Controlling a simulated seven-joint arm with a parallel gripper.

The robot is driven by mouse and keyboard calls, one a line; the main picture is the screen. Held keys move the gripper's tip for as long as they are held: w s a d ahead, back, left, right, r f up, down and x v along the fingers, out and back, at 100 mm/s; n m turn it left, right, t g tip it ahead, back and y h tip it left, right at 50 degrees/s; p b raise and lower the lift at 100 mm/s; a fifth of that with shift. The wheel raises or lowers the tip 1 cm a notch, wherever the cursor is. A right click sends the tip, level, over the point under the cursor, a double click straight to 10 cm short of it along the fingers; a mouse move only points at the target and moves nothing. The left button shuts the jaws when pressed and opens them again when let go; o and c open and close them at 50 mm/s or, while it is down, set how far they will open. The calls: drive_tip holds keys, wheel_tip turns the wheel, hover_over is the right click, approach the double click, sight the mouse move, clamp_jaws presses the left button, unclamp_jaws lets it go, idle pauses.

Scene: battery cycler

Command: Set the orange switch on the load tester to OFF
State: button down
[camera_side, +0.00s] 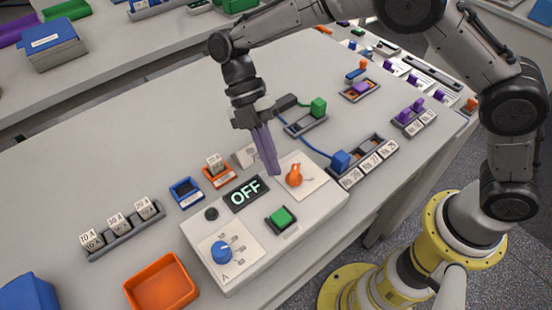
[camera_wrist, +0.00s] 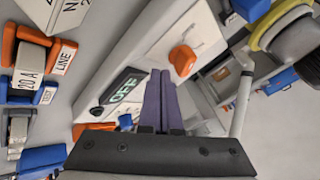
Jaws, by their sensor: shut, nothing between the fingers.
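The load tester (camera_side: 205,262) is a white box on the table with a display (camera_side: 245,194) reading OFF. Its orange switch (camera_side: 293,176) stands on a pale plate at the far right part of the top. In the wrist view the switch (camera_wrist: 182,60) is just right of the fingertips, and the OFF display (camera_wrist: 123,91) is to their left. My gripper (camera_side: 273,172) points down with its purple fingers closed together and empty, its tips just left of the switch. The fingers (camera_wrist: 161,73) appear apart from the switch; their exact height above the tester is unclear.
The tester also carries a blue dial (camera_side: 221,251), a green button (camera_side: 281,216) and a black knob (camera_side: 211,214). An orange tray (camera_side: 162,285) lies at the front left.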

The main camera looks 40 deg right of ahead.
drive_tip(key=shift+w+a+r, duration=0.1)
idle(0.3)
drive_tip(key=v, duration=1.1)
drive_tip(key=shift+w+r, duration=0.25)
drive_tip(key=shift+r, duration=0.1)
